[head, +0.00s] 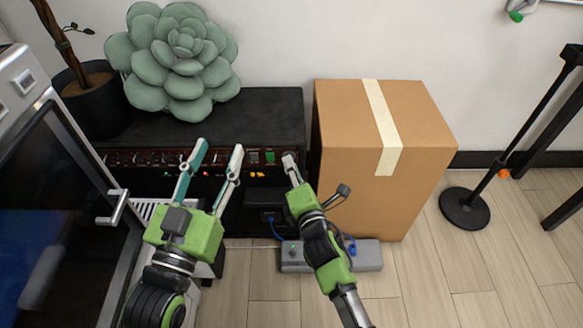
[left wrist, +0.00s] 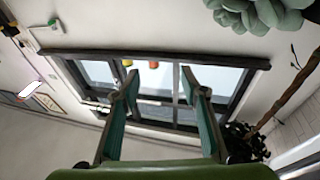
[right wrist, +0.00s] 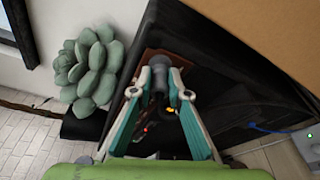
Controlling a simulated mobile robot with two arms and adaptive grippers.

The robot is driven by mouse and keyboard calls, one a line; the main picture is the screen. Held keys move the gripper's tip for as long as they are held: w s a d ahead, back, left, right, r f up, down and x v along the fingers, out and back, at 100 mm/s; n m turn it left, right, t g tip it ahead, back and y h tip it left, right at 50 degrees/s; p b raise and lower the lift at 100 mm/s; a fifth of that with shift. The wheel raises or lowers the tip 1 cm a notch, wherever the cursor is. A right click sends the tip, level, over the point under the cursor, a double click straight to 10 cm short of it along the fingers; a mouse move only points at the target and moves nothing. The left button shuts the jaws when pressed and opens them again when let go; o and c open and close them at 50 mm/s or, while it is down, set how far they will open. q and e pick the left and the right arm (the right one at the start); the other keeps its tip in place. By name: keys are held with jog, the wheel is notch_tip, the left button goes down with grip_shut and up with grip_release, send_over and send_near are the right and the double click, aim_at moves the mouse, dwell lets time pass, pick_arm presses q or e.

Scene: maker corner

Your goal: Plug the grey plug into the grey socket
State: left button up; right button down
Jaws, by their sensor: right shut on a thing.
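My right gripper (head: 291,166) is shut on a small dark grey cylindrical thing (right wrist: 159,80), which looks like the grey plug. It shows between the fingertips in the right wrist view. In the head view the fingertips are in front of the right end of the black amplifier's control panel (head: 150,158). I cannot tell whether the plug touches the panel. I cannot pick out the grey socket for certain; the gripper and plug may hide it. My left gripper (head: 219,146) is open and empty, in front of the panel's middle.
A cardboard box (head: 345,140) stands right of the amplifier. A grey power strip (head: 368,262) with a blue cable lies on the floor below my right arm. A large succulent (head: 180,60) sits on the amplifier. A glass-doored appliance (head: 55,190) is at the left.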

pick_arm(q)
jog(key=shift+r, duration=0.1)
dwell(0.3)
jog(key=shift+f+g, duration=0.3)
jog(key=shift+f, duration=0.35)
jog(key=shift+r, duration=0.25)
pick_arm(e)
jog(key=shift+w, duration=0.5)
jog(key=c, duration=1.8)
grip_release()
jog(key=shift+c, duration=0.2)
jog(key=v, duration=1.2)
